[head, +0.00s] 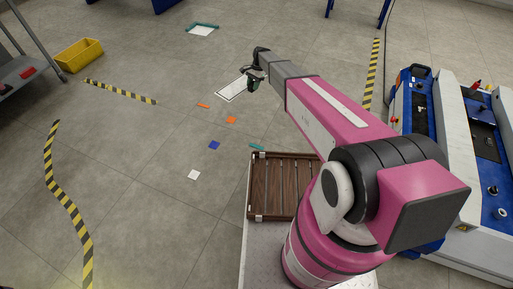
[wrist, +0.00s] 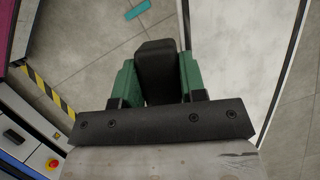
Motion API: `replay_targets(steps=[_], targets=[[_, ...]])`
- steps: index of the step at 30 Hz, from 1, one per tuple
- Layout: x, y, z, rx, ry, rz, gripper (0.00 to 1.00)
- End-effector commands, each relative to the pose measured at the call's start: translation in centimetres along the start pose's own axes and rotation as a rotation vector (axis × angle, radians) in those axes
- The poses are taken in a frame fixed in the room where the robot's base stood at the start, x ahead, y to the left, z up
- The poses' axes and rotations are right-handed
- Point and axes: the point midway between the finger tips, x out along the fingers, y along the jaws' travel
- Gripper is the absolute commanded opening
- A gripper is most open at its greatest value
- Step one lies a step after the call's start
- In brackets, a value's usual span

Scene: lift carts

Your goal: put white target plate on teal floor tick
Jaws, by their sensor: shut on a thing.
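The white target plate (head: 232,90), a pale panel with a dark border line, is at the end of my arm in the head view. It fills much of the right side of the wrist view (wrist: 235,50), looking close to the camera. My gripper (head: 254,83) is at its right end. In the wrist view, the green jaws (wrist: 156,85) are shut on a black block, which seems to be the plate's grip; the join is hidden. The teal floor tick (head: 256,147) lies on the floor just behind the wooden crate, and shows at the top of the wrist view (wrist: 138,10).
A brown slatted crate (head: 286,160) stands near my base. Orange, blue and white floor marks lie to its left. Another white square with a teal edge (head: 201,30) lies far back. A blue-and-white machine (head: 450,150) stands right. Open floor lies left.

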Motion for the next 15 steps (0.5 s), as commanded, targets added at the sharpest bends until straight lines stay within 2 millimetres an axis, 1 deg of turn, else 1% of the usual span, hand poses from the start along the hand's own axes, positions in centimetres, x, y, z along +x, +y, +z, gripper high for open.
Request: replay_targets(steps=[1, 2, 3, 5, 6, 8, 9, 12, 15], targets=[[2.6, -0.1, -1.1, -0.024, -0.003, 0.012, 0.00], [4.0, 0.0, -1.6, -0.041, -0.003, 0.019, 0.00], [5.9, 0.2, -2.3, -0.062, -0.004, 0.028, 0.00], [8.7, 0.6, -3.2, -0.096, -0.003, 0.042, 0.00], [10.6, 0.9, -3.8, -0.118, -0.003, 0.052, 0.00], [13.4, 1.4, -4.6, -0.151, -0.003, 0.064, 0.00], [15.2, 1.7, -5.1, -0.171, -0.004, 0.073, 0.00], [19.1, 2.6, -6.1, -0.217, -0.003, 0.092, 0.00], [22.1, 3.4, -6.8, -0.253, -0.002, 0.105, 0.00]])
